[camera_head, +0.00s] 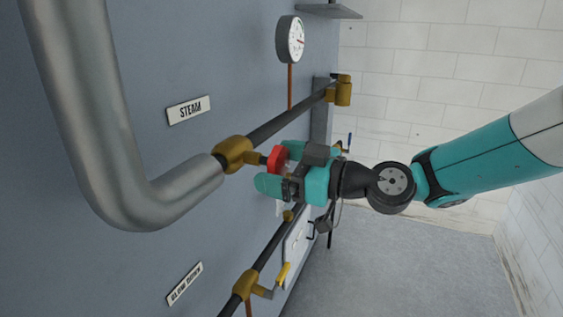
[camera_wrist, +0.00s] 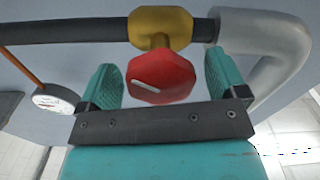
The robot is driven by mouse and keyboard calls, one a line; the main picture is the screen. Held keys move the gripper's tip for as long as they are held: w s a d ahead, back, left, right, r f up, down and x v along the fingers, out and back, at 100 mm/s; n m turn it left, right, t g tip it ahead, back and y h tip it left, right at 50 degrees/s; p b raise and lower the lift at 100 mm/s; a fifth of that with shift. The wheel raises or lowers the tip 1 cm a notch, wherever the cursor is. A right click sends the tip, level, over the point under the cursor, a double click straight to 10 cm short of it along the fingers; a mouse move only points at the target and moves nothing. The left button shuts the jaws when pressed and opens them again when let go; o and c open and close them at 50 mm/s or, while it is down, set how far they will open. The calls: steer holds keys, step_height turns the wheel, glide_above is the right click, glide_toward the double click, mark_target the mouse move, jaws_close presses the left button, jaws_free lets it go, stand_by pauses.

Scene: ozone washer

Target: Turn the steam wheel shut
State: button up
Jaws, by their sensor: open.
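The red steam wheel (camera_head: 277,159) sits on a brass valve (camera_head: 234,154) in the pipe below the STEAM label (camera_head: 189,110). In the wrist view the wheel (camera_wrist: 162,78) is a red knob with a pale line mark, tilted slightly, in front of the brass valve body (camera_wrist: 160,26). My gripper (camera_head: 277,166) is open, with its teal fingers on either side of the wheel. In the wrist view both fingers of my gripper (camera_wrist: 165,82) stand apart from the wheel, with a gap on each side. The wheel is partly hidden by the gripper in the head view.
A thick grey pipe (camera_head: 97,130) bends down at the left. A round gauge (camera_head: 290,39) hangs above. A lower pipe has a yellow-handled valve (camera_head: 282,275) near a second label (camera_head: 185,283). Free floor (camera_head: 400,265) lies to the right.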

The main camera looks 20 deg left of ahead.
steer(key=c, duration=0.9)
steer(key=shift+c, duration=0.2)
steer(key=shift+m, duration=0.3)
